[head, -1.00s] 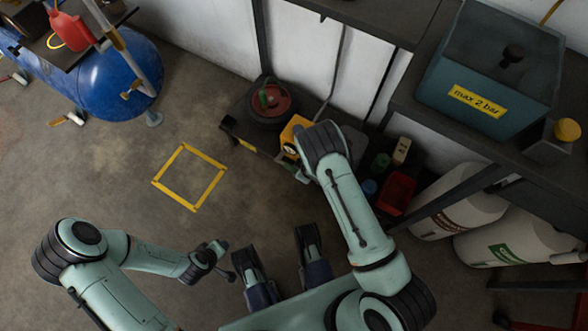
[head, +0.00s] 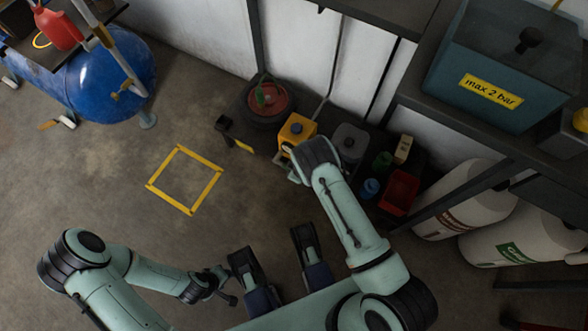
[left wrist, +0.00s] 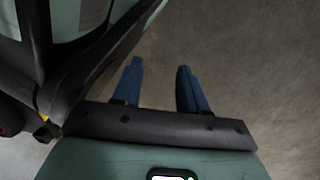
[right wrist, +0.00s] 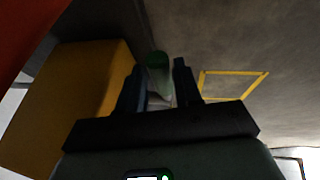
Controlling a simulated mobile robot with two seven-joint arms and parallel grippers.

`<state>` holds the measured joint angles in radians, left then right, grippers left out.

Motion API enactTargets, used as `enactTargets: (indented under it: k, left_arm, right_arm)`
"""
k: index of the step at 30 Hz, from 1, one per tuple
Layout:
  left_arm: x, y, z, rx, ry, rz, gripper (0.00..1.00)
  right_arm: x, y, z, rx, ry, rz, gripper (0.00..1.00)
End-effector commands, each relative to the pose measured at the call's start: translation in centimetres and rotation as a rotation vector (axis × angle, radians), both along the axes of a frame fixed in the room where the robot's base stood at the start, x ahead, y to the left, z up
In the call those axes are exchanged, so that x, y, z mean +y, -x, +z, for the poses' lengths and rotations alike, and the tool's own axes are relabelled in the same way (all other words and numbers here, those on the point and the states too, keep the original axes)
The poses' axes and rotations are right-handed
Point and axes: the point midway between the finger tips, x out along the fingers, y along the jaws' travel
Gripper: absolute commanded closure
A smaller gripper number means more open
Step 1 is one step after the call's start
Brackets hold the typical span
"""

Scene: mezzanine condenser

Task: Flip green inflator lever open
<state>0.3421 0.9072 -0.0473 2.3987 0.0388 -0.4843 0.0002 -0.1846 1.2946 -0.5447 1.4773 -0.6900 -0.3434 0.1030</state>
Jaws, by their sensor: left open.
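The orange-yellow inflator (head: 297,129) sits low by the wall in the head view, just beyond my right wrist. Its orange-yellow side (right wrist: 75,100) fills the left of the right wrist view. A green lever-like part (right wrist: 158,73) shows between the fingers of my right gripper (right wrist: 159,68). The fingers stand apart, with small gaps beside the green part; contact is unclear. In the head view the wrist mostly hides this gripper and the lever. My left gripper (left wrist: 159,65) is open and empty over bare floor; it is small in the head view (head: 229,284).
A dark wheel with a red hub (head: 268,98) lies left of the inflator. A grey container (head: 349,142), a blue cup (head: 370,188) and a red bin (head: 399,191) stand to its right. A shelf (head: 470,135) overhangs the right. Floor around the yellow taped square (head: 185,180) is clear.

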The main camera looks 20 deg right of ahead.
Motion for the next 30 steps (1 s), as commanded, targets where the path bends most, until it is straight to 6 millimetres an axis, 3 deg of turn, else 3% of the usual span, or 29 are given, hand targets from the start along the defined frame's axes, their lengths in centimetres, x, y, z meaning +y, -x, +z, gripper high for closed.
enactTargets:
  k: [1, 3, 9, 18, 27, 28, 30]
  left_arm:
    - [0.0, 0.0, 0.0, 0.000, 0.000, 0.000, 0.57]
    - [0.0, 0.0, 0.0, -0.001, 0.000, 0.000, 0.57]
    - [0.0, 0.2, -0.2, 0.006, 0.001, 0.000, 0.57]
    - [0.2, 2.1, -1.4, 0.071, 0.005, 0.007, 0.57]
    - [0.3, 2.2, -1.4, 0.073, 0.005, 0.006, 0.57]
    - [0.3, 2.2, -1.4, 0.073, 0.005, 0.006, 0.57]
    - [0.3, 2.2, -1.4, 0.072, 0.005, 0.007, 0.57]
  right_arm:
    - [0.0, 0.0, 0.0, 0.000, 0.000, 0.000, 0.84]
    - [0.0, 0.0, 0.0, 0.000, 0.000, 0.000, 1.00]
    - [0.1, -0.1, 0.1, 0.011, 0.008, -0.001, 1.00]
    - [0.2, -0.3, 1.0, 0.093, 0.072, -0.001, 1.00]
    - [0.2, -0.2, 1.1, 0.099, 0.077, 0.001, 1.00]
    - [0.2, -0.2, 1.1, 0.099, 0.078, 0.000, 0.68]
    - [0.2, -0.2, 1.1, 0.099, 0.078, 0.000, 0.48]
